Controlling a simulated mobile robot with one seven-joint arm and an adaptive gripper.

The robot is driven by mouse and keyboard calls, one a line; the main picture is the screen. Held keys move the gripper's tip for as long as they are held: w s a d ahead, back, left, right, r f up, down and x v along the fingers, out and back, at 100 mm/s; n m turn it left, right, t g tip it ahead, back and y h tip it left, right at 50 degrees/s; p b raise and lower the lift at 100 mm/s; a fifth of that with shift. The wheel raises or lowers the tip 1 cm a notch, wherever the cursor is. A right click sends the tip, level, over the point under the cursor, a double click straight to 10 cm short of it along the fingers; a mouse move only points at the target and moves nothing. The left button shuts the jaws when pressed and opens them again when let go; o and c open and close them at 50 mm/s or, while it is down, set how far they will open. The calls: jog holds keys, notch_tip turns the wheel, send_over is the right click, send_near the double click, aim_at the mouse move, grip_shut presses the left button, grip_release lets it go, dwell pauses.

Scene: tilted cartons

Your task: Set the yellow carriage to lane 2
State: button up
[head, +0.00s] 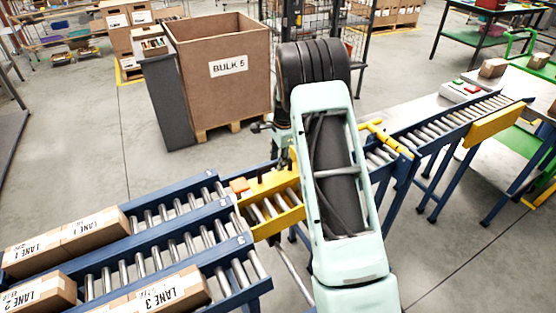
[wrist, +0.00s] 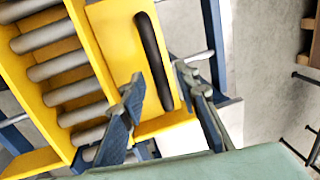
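The yellow carriage (head: 281,223) sits between the roller lanes on the left and the conveyor on the right. Its left end appears roughly opposite the middle lane; exact alignment is unclear. In the wrist view, the carriage (wrist: 109,40) shows grey rollers and a yellow plate with a long dark bar or slot (wrist: 152,60). My gripper (wrist: 158,77) is open, its two fingers apart over the plate's lower end, one on each side of the dark strip's lower end. Contact cannot be told. The carton labelled LANE 2 (head: 40,293) lies on the middle lane.
Cartons labelled LANE 1 (head: 70,240) and LANE 3 (head: 165,293) lie on the neighbouring lanes. An outgoing roller conveyor (head: 450,118) runs right. A large BULK 5 box (head: 225,95) stands behind. Open floor lies at the lower right.

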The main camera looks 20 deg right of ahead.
notch_tip(320, 180, up, 12)
jog(key=s, duration=0.2)
jog(key=shift+s+d+f, duration=0.15)
jog(key=shift+d, duration=0.1)
dwell(0.4)
